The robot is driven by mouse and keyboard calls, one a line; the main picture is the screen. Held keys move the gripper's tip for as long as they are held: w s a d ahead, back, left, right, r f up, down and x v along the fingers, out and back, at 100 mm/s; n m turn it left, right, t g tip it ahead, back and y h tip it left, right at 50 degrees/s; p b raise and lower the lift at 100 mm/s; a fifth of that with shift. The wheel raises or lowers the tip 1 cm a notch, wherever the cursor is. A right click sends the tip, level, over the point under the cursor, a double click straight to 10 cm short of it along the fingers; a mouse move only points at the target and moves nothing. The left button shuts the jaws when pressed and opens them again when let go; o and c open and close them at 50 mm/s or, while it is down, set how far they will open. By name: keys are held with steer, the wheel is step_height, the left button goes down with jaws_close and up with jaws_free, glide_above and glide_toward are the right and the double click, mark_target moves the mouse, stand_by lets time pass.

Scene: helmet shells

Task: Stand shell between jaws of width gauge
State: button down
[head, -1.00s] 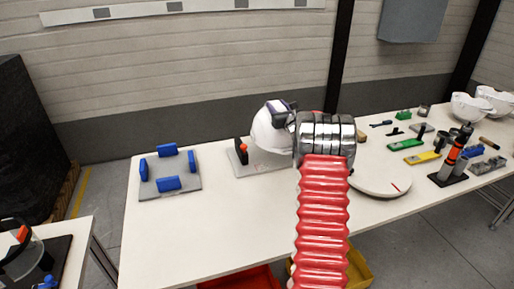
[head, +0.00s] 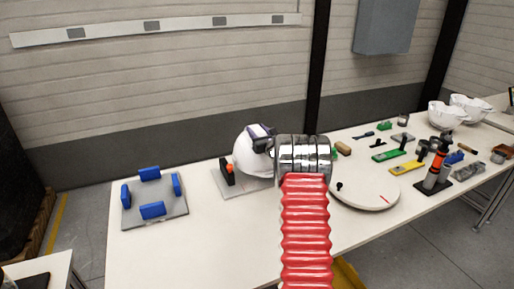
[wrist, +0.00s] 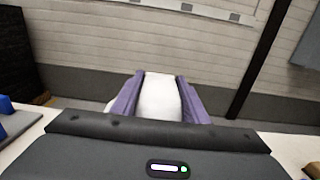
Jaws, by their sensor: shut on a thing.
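The white helmet shell (head: 247,158) is over the width gauge, held by its upper right side. My gripper (head: 262,139) is shut on it. In the wrist view the shell (wrist: 158,100) fills the gap between the two purple fingers of my gripper (wrist: 160,80). The width gauge (head: 234,189) is a grey plate with a black upright jaw and an orange knob, just left of the shell. The gauge's other jaw is hidden behind the shell and my arm. I cannot tell whether the shell touches the plate.
A grey plate with blue blocks (head: 154,219) lies to the left. A round white turntable (head: 362,197) stands to the right of my arm. Small tools, a black and orange post (head: 437,166) and white bowl-like shells (head: 443,115) are further right. The front left of the table is clear.

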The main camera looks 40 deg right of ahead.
steer(key=shift+f, duration=1.05)
steer(key=shift+f, duration=1.8)
steer(key=c, duration=1)
jaws_free()
steer(key=shift+f, duration=0.1)
steer(key=shift+c, duration=0.2)
steer(key=shift+s, duration=0.1)
steer(key=v, duration=1.2)
steer(key=shift+a, duration=0.1)
